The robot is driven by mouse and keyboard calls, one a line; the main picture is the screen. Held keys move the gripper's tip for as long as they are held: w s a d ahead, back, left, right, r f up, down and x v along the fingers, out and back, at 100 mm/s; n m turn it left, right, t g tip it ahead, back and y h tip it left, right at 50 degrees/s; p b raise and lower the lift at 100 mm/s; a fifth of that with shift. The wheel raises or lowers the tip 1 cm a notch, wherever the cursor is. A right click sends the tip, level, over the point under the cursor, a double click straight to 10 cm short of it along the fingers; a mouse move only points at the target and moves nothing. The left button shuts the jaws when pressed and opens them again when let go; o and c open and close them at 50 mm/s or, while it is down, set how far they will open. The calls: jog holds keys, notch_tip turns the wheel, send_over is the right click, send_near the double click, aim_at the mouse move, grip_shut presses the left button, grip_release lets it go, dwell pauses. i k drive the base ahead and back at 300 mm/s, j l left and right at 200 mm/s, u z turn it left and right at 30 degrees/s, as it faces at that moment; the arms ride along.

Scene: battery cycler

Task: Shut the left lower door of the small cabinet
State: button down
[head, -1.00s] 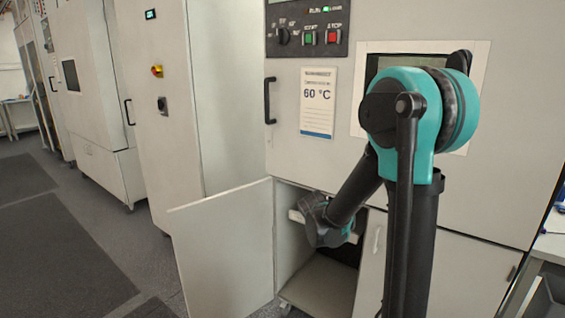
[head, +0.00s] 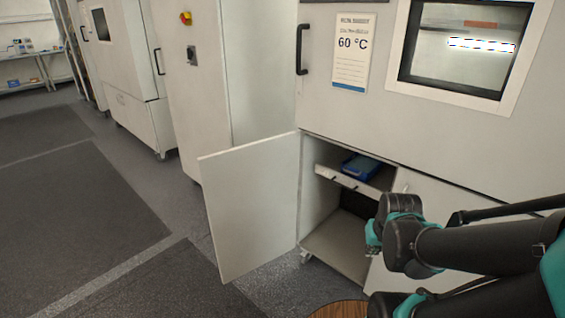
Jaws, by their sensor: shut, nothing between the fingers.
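The small cabinet's left lower door (head: 250,208) is a plain pale panel that stands wide open, swung out to the left. Its hinge side is at the left edge of the opening. The open compartment (head: 333,250) shows a bare floor and a shelf (head: 343,179) with a blue tray (head: 360,166) on it. My gripper (head: 372,238) is at the end of the arm, in front of the right side of the opening. It is shut and empty, apart from the door; its fingers are mostly hidden.
The right lower door (head: 440,210) looks closed, partly behind my arm. A round wooden top (head: 340,309) shows at the bottom edge. Taller cabinets (head: 185,80) stand to the left. The floor (head: 150,250) left of the open door is clear.

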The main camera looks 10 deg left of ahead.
aim_at(250, 190)
jog(key=j+z, duration=0.2)
jog(key=j, duration=0.75)
jog(key=k+j+z, duration=0.2)
jog(key=j, duration=0.7)
jog(key=j+z, duration=0.2)
jog(key=j, duration=0.3)
jog(key=j+z, duration=0.2)
jog(key=j, duration=0.3)
jog(key=j+z, duration=0.2)
jog(key=j, duration=0.3)
jog(key=k+j+z, duration=0.2)
jog(key=j, duration=0.25)
jog(key=j+z, duration=0.2)
jog(key=j, duration=0.3)
jog(key=k+j+z, duration=0.2)
jog(key=j, duration=0.25)
jog(key=i+j+z, duration=0.1)
jog(key=j+z, duration=0.2)
jog(key=j, duration=0.8)
jog(key=j+z, duration=0.3)
jog(key=j, duration=0.85)
jog(key=k+j+z, duration=0.1)
jog(key=k, duration=0.25)
jog(key=k+j+z, duration=0.1)
jog(key=k, duration=0.2)
